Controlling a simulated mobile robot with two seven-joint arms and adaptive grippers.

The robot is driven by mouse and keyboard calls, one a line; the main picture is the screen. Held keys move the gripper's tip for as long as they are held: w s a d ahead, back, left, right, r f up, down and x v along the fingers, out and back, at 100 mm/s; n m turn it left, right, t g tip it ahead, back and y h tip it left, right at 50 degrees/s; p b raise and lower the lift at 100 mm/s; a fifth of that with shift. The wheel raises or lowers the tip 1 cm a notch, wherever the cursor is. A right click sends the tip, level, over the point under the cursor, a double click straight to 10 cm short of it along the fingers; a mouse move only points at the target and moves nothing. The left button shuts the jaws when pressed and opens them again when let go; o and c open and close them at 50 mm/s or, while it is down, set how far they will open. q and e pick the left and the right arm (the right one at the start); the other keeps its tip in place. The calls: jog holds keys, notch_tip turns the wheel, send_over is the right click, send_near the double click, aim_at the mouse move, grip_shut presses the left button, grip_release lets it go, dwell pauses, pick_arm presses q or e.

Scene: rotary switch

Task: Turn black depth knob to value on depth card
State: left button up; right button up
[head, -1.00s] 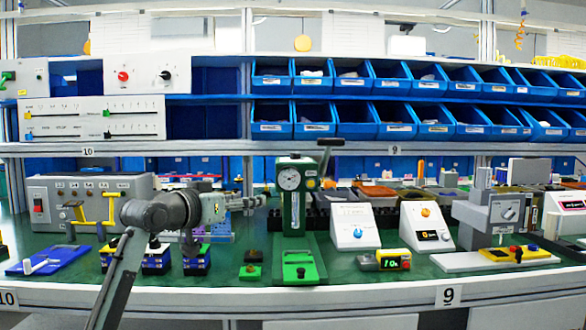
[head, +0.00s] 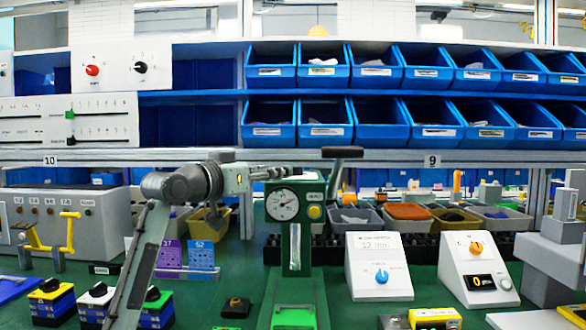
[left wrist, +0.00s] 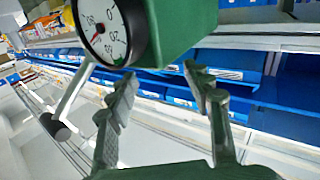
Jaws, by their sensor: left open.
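A black knob (head: 140,68) sits on a white panel on the upper shelf, right of a red knob (head: 92,70). A purple card (head: 170,258) reading 37 and a blue card (head: 201,256) reading 62 stand on the bench; which is the depth card I cannot tell. My left gripper (head: 285,173) points right, just above the green dial-gauge stand, below and to the right of the black knob. In the left wrist view the gripper (left wrist: 160,78) is open, with nothing between its fingers, close to the gauge. My right gripper is not in view.
The green stand with its round gauge (head: 283,205) and black-tipped lever (head: 342,153) is close to my left gripper. White consoles with a blue knob (head: 381,277) and an orange knob (head: 476,248) stand to the right. Blue bins (head: 325,68) fill the shelves.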

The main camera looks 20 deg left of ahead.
aim_at(298, 170)
pick_arm(q)
jog(key=x, duration=0.6)
jog(key=shift+d+p, duration=0.1)
jog(key=shift+p, duration=0.3)
jog(key=shift+w+d, duration=0.1)
jog(key=shift+w, duration=0.3)
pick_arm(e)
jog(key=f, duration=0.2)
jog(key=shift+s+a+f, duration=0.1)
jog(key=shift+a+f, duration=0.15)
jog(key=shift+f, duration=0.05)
pick_arm(q)
jog(key=shift+c, duration=0.6)
jog(key=c, duration=1)
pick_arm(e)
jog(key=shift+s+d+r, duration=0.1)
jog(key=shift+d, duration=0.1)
